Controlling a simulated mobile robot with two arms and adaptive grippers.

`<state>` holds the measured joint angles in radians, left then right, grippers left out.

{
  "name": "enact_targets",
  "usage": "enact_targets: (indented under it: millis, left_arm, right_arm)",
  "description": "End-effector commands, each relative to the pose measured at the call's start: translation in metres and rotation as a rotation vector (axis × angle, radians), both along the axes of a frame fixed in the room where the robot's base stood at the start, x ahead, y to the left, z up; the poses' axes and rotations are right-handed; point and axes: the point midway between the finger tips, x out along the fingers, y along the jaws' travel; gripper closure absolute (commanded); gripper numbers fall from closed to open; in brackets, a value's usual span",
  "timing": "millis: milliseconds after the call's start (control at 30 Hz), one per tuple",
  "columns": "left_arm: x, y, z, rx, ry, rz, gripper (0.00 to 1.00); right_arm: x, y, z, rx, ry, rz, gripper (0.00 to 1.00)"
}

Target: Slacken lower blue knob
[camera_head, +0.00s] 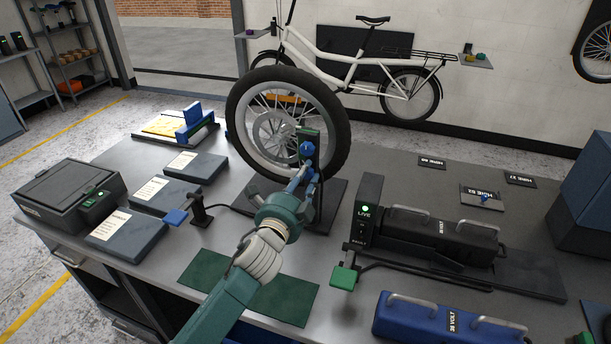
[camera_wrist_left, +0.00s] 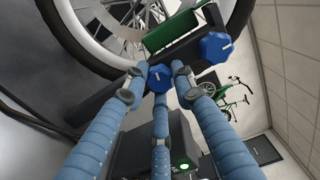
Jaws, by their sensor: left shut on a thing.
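The lower blue knob (camera_head: 312,175) is on the dark upright stand beside the wheel (camera_head: 252,153). My left gripper (camera_head: 301,179) is at this knob. In the left wrist view, the fingers of the left gripper (camera_wrist_left: 158,76) are around the lower blue knob (camera_wrist_left: 159,80), shut on it. The upper blue knob (camera_head: 306,148) sits higher on the stand, clear of the fingers; it also shows in the left wrist view (camera_wrist_left: 215,47), with a white mark on its face. The stand has a green part (camera_wrist_left: 172,32) near the knobs. My right gripper is not in view.
A blue-topped lever (camera_head: 176,216) stands left of my arm, near flat grey boxes (camera_head: 126,236). Right of the stand are a black battery (camera_head: 428,230) in its dock and a green-ended lever (camera_head: 344,278). A blue battery (camera_head: 450,320) lies in front. A green mat (camera_head: 285,300) is under my arm.

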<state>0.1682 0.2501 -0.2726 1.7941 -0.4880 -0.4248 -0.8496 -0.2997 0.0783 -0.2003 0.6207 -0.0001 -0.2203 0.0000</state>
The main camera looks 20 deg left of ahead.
Motion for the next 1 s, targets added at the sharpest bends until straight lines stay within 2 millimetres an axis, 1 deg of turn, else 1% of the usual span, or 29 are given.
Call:
enact_targets:
  millis: [300, 600, 800, 1000]
  left_arm:
    - [0.0, 0.001, 0.001, -0.304, 0.01, 0.003, 1.0]
    - [0.0, 0.001, 0.0, -0.561, 0.019, 0.003, 1.0]
    - [0.0, 0.001, 0.0, -0.685, 0.024, 0.003, 1.0]
    - [0.0, 0.001, -0.001, -0.762, 0.027, 0.003, 1.0]
  right_arm:
    - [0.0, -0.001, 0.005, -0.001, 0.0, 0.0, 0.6]
    - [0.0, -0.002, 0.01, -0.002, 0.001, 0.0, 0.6]
    - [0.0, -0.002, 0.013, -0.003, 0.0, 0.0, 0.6]
    - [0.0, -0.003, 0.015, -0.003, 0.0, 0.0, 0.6]
